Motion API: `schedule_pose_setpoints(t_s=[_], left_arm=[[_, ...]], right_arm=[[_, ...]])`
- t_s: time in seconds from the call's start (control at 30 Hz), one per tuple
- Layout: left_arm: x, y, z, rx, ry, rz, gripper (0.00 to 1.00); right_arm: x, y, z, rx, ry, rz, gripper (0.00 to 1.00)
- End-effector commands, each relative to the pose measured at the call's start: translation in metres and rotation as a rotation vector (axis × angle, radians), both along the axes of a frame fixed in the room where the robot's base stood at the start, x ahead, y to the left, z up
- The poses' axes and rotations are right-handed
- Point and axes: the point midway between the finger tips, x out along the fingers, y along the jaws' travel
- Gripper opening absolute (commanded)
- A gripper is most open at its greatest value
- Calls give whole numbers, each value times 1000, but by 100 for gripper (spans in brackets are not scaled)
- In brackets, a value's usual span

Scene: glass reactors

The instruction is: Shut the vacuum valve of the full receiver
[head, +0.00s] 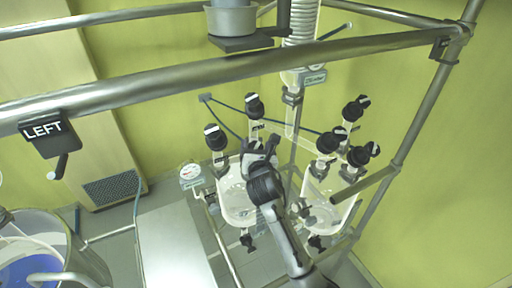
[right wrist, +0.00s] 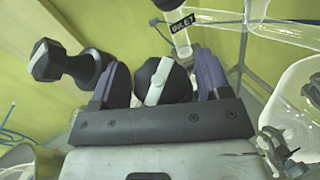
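Two clear glass receivers hang in the frame in the head view, a left one (head: 236,206) and a right one (head: 322,214). I cannot tell from their contents which is full. Black valve knobs with white stripes stand around them, including two at the left one (head: 215,138) (head: 254,106) and one upper right (head: 355,109). My right gripper (head: 260,148) is in front of the left receiver's top. In the right wrist view a striped black knob (right wrist: 160,84) sits between its fingers, with slim gaps at the sides. My left gripper is not in view.
A second striped knob (right wrist: 58,62) is close left of the fingers, and an INLET label (right wrist: 182,24) is above. Metal rails (head: 200,72) cross in front, one carrying a LEFT sign (head: 48,131). A gauge (head: 190,174) stands left of the receivers.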

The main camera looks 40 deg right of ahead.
Motion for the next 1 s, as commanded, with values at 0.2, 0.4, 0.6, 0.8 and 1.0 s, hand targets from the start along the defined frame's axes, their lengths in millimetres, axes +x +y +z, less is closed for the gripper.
schedule_pose_setpoints(t_s=[0.2,0.4,0.6,0.8,1.0], left_arm=[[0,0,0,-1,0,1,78],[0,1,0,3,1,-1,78],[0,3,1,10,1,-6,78],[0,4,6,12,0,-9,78],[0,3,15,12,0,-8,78]], right_arm=[[0,0,0,0,0,0,49],[0,0,0,0,0,0,30],[0,0,0,6,-1,-12,29],[0,1,2,47,-9,-83,29],[1,1,3,128,-26,-223,29]])
